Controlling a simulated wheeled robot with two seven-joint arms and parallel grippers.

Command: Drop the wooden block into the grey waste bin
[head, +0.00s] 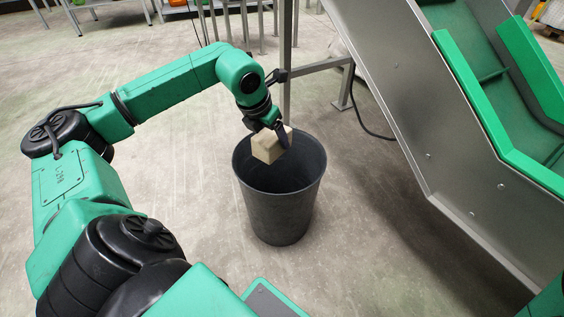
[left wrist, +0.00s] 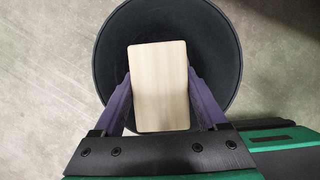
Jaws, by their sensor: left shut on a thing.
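The wooden block (head: 268,146) is pale and box-shaped. My left gripper (head: 279,134) is shut on it and holds it over the mouth of the grey waste bin (head: 281,212). In the left wrist view the block (left wrist: 158,85) sits between the two fingers of the left gripper (left wrist: 160,104), with the round dark bin (left wrist: 215,45) behind it. The bin stands upright on the floor and its bottom inside is dark. My right gripper is not in view.
A metal conveyor (head: 400,100) with green side guards rises on the right, close to the bin. A metal post (head: 287,70) stands behind the bin, and a black cable lies on the floor. Open concrete floor lies left of the bin.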

